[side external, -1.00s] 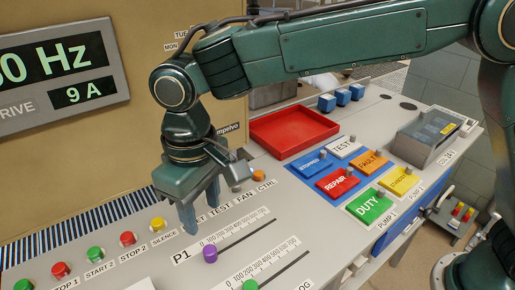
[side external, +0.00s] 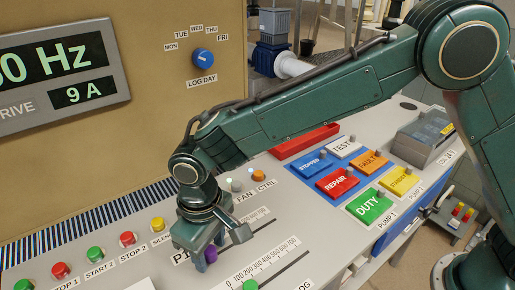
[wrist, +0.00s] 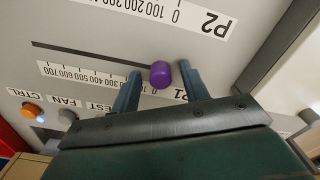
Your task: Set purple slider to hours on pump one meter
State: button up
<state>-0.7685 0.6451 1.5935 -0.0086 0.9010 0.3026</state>
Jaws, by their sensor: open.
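The purple slider knob (side external: 210,254) sits at the 0 end of the P1 slot. It also shows in the wrist view (wrist: 160,75), with the slot (wrist: 90,57) running left from it along a scale (wrist: 85,76) marked up to 700. My gripper (wrist: 161,70) is open, with one finger on each side of the knob; I cannot tell whether either touches it. In the side view my gripper (side external: 205,250) is low over the panel and partly hides the knob and P1 scale.
A green slider knob (side external: 250,285) sits on the neighbouring slot in front. Several push buttons (side external: 94,254) line the left. A red tray (side external: 303,141), coloured label tiles (side external: 368,206) and a blue log day dial (side external: 203,58) are farther off.

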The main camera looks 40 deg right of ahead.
grip_shut()
jog(key=shift+d, duration=0.1)
jog(key=d, duration=0.6)
dwell(0.4)
grip_release()
jog(key=shift+r, duration=0.1)
